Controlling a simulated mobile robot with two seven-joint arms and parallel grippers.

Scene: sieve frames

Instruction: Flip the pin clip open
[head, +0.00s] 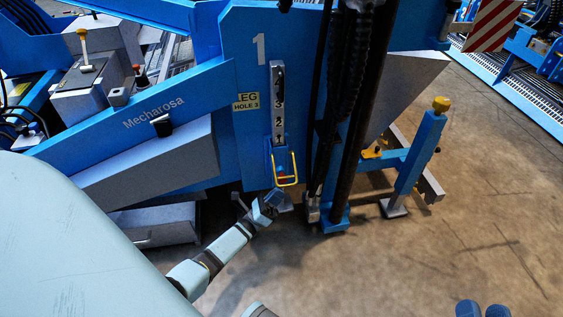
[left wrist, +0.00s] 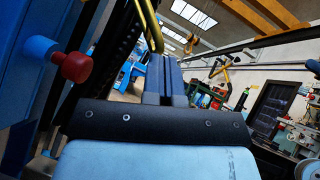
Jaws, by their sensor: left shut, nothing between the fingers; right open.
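The pin clip is a yellow wire loop (head: 293,166) on a blue bracket at the foot of a numbered metal strip on the blue machine leg. It hangs in front of a red-ended pin (head: 281,174). My left gripper (head: 279,199) is shut and empty, just below the clip. In the left wrist view, the shut fingers (left wrist: 166,78) point up towards the yellow clip (left wrist: 151,24); contact cannot be told. The pin's red knob (left wrist: 76,67) is to their left. My right gripper (head: 482,309) shows only two blue fingertips, apart, at the bottom edge.
Black hoses and a dark column (head: 357,110) run down just right of the clip. A blue stabiliser leg (head: 420,150) stands further right. A grey box (head: 155,225) is low on the left. The concrete floor (head: 480,210) at right is clear.

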